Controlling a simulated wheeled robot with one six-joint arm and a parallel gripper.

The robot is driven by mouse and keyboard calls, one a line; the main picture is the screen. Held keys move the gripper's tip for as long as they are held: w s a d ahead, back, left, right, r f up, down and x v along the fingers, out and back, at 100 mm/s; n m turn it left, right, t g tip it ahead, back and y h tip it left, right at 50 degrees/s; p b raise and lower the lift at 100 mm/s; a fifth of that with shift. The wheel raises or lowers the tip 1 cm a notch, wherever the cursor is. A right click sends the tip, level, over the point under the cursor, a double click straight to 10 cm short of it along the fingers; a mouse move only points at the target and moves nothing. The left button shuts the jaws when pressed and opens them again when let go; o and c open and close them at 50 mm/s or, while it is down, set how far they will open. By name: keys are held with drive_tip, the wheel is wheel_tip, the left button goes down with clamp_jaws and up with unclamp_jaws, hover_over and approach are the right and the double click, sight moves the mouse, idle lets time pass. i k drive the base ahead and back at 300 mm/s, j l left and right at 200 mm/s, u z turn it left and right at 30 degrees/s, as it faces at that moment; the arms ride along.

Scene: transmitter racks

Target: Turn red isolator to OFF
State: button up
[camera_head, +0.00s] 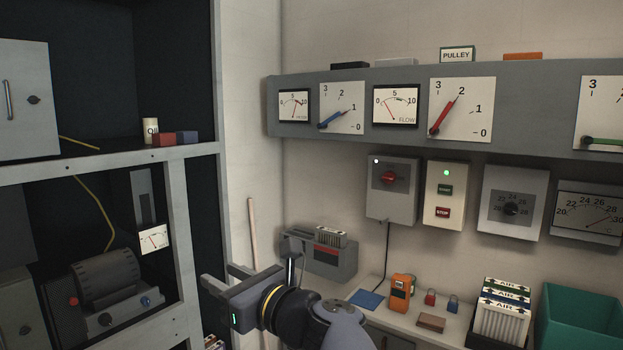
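The red isolator appears to be the red rotary knob (389,178) on a grey wall box (391,204), right of the picture's middle. A small white lamp shows at the box's upper left. The knob's lettering is too small to read, so its position cannot be told. My gripper (216,271) is at the lower middle, well left of and below the box. Its two fingers point to the left, away from the box, with a gap between them. It looks open and empty and touches nothing that I can see.
A grey gauge shelf (411,147) juts out above the box. Beside it is a start/stop box (444,195) with a green lamp. A bench (463,316) below holds an orange meter (401,293), padlocks and air filters (503,312). A rack (200,190) stands left.

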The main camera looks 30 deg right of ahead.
sight(389, 177)
drive_tip(key=i+z, duration=0.1)
drive_tip(key=z, duration=0.35)
drive_tip(key=i+z, duration=0.15)
drive_tip(key=z, duration=0.3)
drive_tip(key=i+z, duration=0.15)
drive_tip(key=z, duration=0.3)
drive_tip(key=i+z, duration=0.1)
drive_tip(key=z, duration=0.4)
drive_tip(key=i+j+z, duration=0.3)
drive_tip(key=j, duration=0.25)
drive_tip(key=i+j+z, duration=0.3)
drive_tip(key=j, duration=0.4)
drive_tip(key=i+j+z, duration=0.3)
drive_tip(key=j, duration=0.45)
drive_tip(key=i+j+z, duration=0.15)
drive_tip(key=j, duration=0.5)
drive_tip(key=i+j, duration=0.15)
drive_tip(key=j, duration=0.15)
